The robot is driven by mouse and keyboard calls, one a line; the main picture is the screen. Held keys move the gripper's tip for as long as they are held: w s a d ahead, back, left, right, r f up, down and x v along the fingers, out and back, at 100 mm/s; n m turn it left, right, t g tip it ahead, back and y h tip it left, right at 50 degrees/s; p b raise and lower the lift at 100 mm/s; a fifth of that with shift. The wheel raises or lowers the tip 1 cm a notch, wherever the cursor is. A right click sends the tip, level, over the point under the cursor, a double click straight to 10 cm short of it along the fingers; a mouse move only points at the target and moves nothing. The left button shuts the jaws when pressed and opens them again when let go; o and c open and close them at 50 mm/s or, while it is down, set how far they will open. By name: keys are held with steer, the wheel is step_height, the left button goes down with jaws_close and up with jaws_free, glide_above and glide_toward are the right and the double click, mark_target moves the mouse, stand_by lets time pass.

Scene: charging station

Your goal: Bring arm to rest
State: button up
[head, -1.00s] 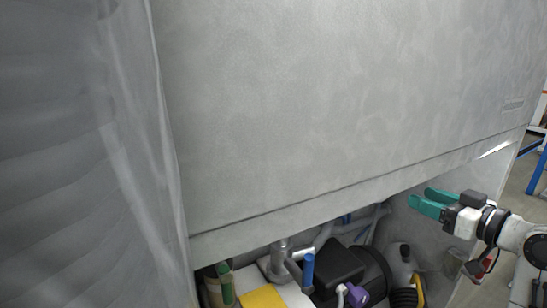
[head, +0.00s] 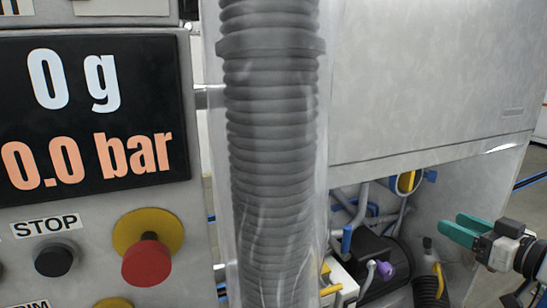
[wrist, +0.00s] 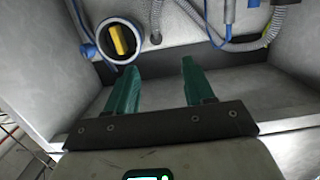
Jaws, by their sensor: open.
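My gripper (head: 463,228) shows at the right of the head view, with green fingers pointing left in front of the station's open lower bay. In the wrist view my gripper (wrist: 158,78) has its two green fingers spread apart. Nothing is between them. The fingers point toward the back of a grey recess (wrist: 60,95). The rest of my arm runs out of the head view at the right edge.
A control panel with a display (head: 95,110) and a red stop button (head: 147,262) stands at the left. A ribbed hose (head: 270,150) hangs in a clear tube. Pipes and a black motor (head: 375,248) fill the lower bay. A round port (wrist: 120,40) with a yellow part shows in the wrist view.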

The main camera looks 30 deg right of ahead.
steer(key=a+f+g+y, duration=0.1)
steer(key=a+f+g, duration=0.3)
steer(key=a+f, duration=0.55)
steer(key=a+f+g+y, duration=0.1)
steer(key=a+f+g, duration=0.45)
steer(key=f, duration=0.75)
steer(key=s+a+f+g, duration=0.3)
steer(key=s+a+f, duration=0.2)
steer(key=s, duration=0.4)
steer(key=s+a+f+g+h, duration=0.1)
steer(key=s+a+f+g, duration=0.2)
steer(key=s+a+f, duration=0.3)
step_height(320, 180, down, 2)
steer(key=s, duration=0.3)
steer(key=shift+a+f, duration=0.2)
steer(key=shift+f, duration=0.05)
steer(key=shift+w+d, duration=0.1)
